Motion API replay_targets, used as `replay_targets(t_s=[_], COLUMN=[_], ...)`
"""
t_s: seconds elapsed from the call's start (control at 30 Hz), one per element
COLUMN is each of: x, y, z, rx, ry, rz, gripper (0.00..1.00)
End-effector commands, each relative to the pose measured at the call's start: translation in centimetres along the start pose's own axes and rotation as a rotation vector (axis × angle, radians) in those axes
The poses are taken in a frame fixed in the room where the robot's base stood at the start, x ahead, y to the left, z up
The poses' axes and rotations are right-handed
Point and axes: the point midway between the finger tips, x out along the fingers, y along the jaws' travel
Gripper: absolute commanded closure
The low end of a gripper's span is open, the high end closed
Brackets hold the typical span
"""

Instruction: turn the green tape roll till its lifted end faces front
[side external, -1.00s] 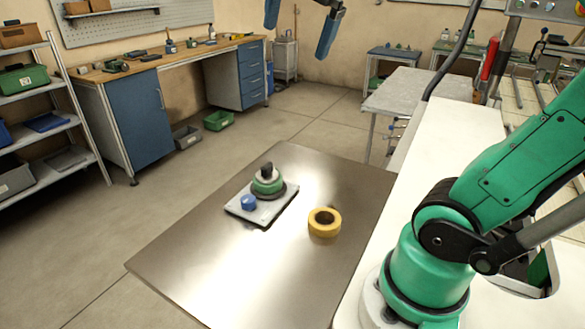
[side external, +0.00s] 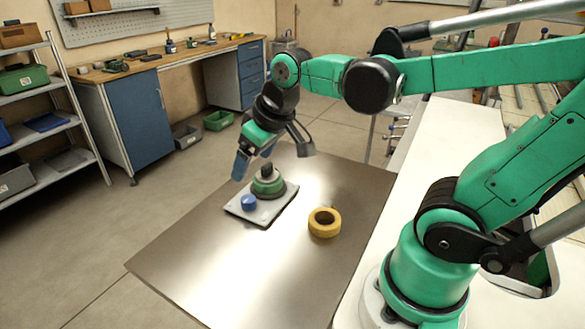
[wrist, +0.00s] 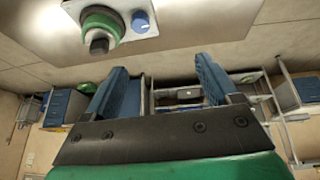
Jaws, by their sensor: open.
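The green tape roll (side external: 267,186) sits on a light grey base plate (side external: 240,212) with a dark hub or knob (side external: 267,170) standing up from its middle. A blue knob (side external: 249,202) is on the same plate, to the left and front of the roll. I cannot make out the roll's lifted end. In the wrist view the green roll (wrist: 101,22) is at the top left, beside the blue knob (wrist: 141,20). My gripper (side external: 253,162) is open and empty, above and behind the roll, apart from it. Its blue fingers (wrist: 160,85) stand spread in the wrist view.
A yellow tape roll (side external: 324,223) lies on the metal table (side external: 210,275), right of the plate. The front of the table is clear. A workbench (side external: 150,65) and shelves (side external: 45,130) stand further back on the left.

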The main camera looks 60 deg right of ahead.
Motion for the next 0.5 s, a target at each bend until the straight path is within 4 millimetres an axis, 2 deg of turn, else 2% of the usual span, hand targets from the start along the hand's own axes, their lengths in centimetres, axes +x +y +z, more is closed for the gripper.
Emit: replay_targets(t_s=[0.03, 0.2, 0.4, 0.5], x=[0.4, 2.3, 5.2, 6.2], y=[1.2, 4.9, 8.9, 10.2], z=[-1.0, -3.0, -3.7, -3.7], rx=[0.003, -0.002, -0.003, -0.002], ry=[-0.049, -0.218, -0.378, -0.426], rz=[0.010, 0.013, -0.017, -0.033], gripper=[0.18, 0.18, 0.18, 0.18])
